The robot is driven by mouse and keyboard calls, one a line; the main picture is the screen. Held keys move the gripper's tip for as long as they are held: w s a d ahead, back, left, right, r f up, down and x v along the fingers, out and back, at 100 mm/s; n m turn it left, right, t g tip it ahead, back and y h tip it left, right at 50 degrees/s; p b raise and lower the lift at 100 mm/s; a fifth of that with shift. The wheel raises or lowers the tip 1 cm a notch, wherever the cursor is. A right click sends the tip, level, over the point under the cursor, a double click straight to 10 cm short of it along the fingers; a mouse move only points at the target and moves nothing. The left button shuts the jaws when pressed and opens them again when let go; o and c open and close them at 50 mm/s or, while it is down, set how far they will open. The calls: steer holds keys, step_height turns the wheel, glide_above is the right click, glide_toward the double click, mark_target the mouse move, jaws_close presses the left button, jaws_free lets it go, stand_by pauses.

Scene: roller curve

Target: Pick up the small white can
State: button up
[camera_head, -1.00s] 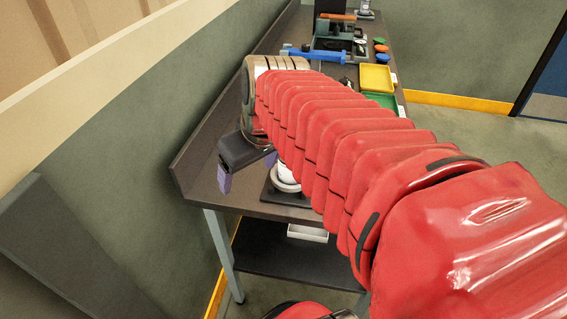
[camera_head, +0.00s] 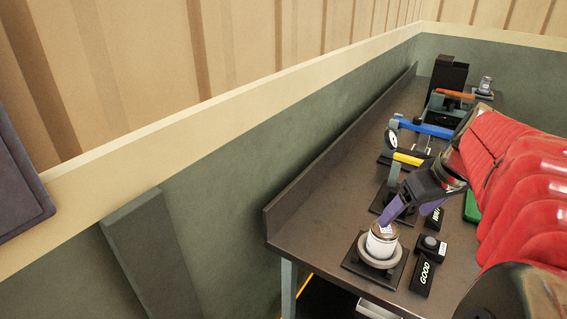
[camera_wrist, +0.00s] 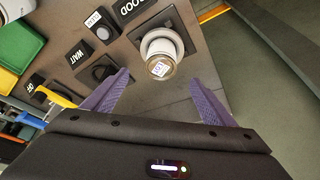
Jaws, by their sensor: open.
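The small white can (camera_head: 381,242) stands upright in a round grey ring holder (camera_head: 372,262) on a dark square base at the near end of the bench. Its top is brownish with a white label. In the wrist view the can (camera_wrist: 160,66) shows between and beyond my two purple fingers. My gripper (camera_head: 408,216) is open, with the fingers spread apart, and it also shows in the wrist view (camera_wrist: 165,98). The fingertips are close to the can's top in the head view. I cannot tell whether they touch it.
A black block marked GOOD (camera_head: 424,277) lies right of the holder, and a WAIT block (camera_head: 434,214) is behind it. Yellow-handled (camera_head: 411,159) and blue-handled (camera_head: 425,128) devices stand further back. A raised back edge (camera_head: 330,159) runs along the wall.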

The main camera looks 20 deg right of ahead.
mark_target(388, 231)
steer(key=x, duration=0.8)
steer(key=shift+w+f, duration=0.1)
steer(key=shift+f, duration=0.2)
steer(key=shift+x, duration=2.6)
steer(key=shift+a, duration=0.1)
steer(key=shift+c, duration=0.4)
steer(key=c, duration=1.5)
steer(key=shift+r, duration=5.05)
